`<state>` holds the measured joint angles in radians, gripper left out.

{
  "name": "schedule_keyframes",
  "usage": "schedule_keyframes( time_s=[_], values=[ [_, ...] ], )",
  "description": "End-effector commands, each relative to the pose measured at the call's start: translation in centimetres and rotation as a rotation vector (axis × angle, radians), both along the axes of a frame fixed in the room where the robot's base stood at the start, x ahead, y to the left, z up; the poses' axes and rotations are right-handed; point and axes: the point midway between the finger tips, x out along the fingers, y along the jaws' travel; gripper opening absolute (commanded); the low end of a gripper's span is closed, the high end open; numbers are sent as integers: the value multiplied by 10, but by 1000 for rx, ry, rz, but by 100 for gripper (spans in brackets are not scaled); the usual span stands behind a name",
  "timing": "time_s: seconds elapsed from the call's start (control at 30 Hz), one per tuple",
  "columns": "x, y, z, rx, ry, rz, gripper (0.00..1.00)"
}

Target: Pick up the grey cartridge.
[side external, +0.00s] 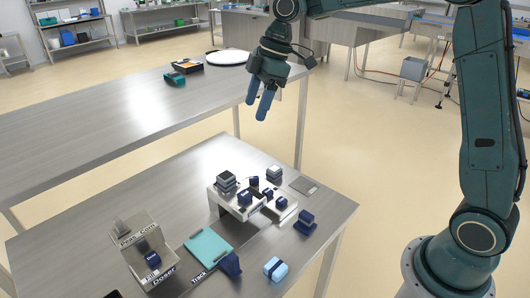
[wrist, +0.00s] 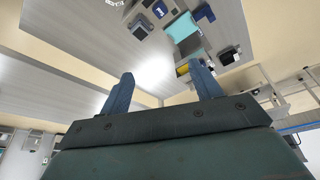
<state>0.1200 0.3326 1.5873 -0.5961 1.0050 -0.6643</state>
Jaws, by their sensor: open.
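Grey-topped blocks show in the side external view: one on a small stack (side external: 226,179) at the left end of the white holder, and a paler one (side external: 274,172) at its back right. I cannot tell which is the grey cartridge. The holder (side external: 225,203) also carries several navy blocks, one of them at its front (side external: 245,198). My gripper (side external: 257,110) is open and empty, high above and behind the holder, fingers pointing down. In the wrist view its two blue fingers (wrist: 163,85) are spread with nothing between them. A dark block with a pale top (wrist: 140,27) shows beyond them.
A grey doser (side external: 140,252) holding a navy block stands at the front left. A teal plate (side external: 208,247) lies beside it. A navy piece (side external: 230,264), a light-blue block (side external: 275,269) and a navy block (side external: 305,222) are nearer the front right. A second table (side external: 120,105) is behind.

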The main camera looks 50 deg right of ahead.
Motion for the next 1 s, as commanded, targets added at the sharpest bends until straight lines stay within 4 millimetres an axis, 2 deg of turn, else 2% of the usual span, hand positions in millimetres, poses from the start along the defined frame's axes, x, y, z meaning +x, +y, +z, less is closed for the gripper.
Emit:
schedule_keyframes(
  time_s=[0.1,0.3,0.6,0.8,1.0],
  values=[
    [22,-3,-21,7,9,87,64],
    [53,-6,-55,24,9,239,64],
    [84,-12,-107,52,3,431,64],
    [90,-14,-122,61,-1,485,64],
    [90,-14,-123,62,-3,490,64]
  ],
)
